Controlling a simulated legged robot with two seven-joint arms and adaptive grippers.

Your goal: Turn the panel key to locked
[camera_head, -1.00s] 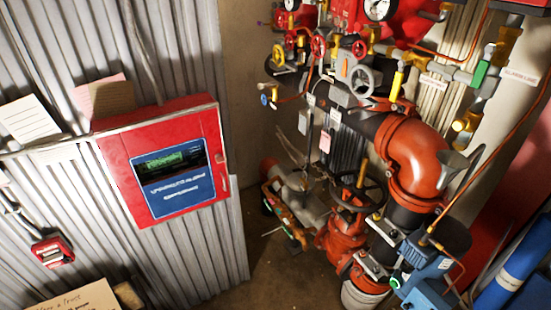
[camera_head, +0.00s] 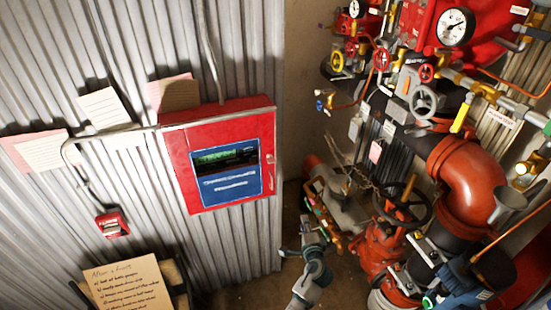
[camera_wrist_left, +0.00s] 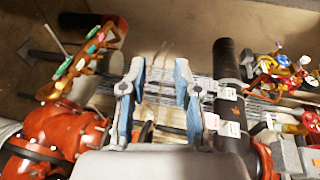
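The red panel (camera_head: 180,172) hangs on the corrugated wall, with a dark display above a blue label on its front. A small silvery piece (camera_head: 270,160), possibly the key or lock, sits at its right edge; its turn position is too small to tell. My left gripper (camera_head: 308,236) is below and right of the panel, apart from it. In the left wrist view my left gripper (camera_wrist_left: 158,70) has two blue-padded fingers spread apart with nothing held between them. The panel is not in the left wrist view. My right gripper is in neither view.
Red pipework with a handwheel (camera_head: 405,210) and several valves crowds the right side. A pressure gauge (camera_head: 455,27) is at the top right. A small red call box (camera_head: 112,225) and paper notes (camera_head: 103,108) are on the wall left of the panel. The space before the panel is clear.

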